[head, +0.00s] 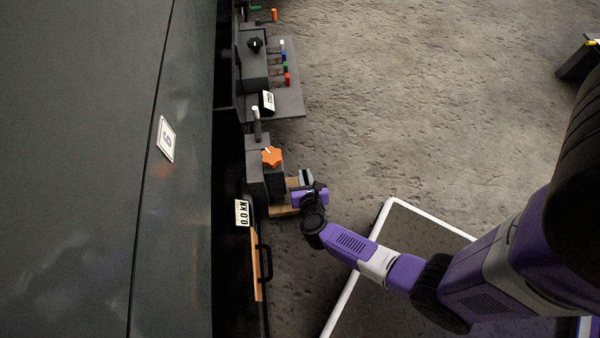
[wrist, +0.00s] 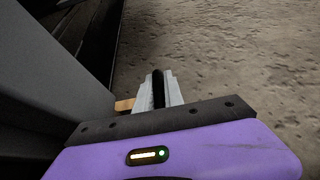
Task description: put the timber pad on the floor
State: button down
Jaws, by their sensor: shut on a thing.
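The timber pad (head: 284,211) is a tan wooden piece beside the grey block with the orange knob, at the foot of the dark enclosure. A small tan part of it shows in the wrist view (wrist: 124,105), left of my fingers. My gripper (head: 306,178) is shut on the pad at its right side. In the wrist view the grey fingers (wrist: 158,90) point away from me with a dark strip between them. The rest of the pad and the grip itself are hidden by the gripper and the block. The bare grey floor (head: 420,90) lies to the right.
The dark enclosure wall (head: 180,230) fills the left. A tan strip (head: 256,265) lies beside a black handle (head: 266,262). A panel with coloured levers (head: 286,75) stands farther up.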

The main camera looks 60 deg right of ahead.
jog(key=shift+w+a, duration=0.5)
jog(key=shift+w, duration=0.15)
jog(key=shift+f+b, duration=0.6)
jog(key=shift+b, duration=0.05)
jog(key=shift+f, duration=0.1)
jog(key=c, duration=1.5)
grip_release()
jog(key=shift+o, duration=0.2)
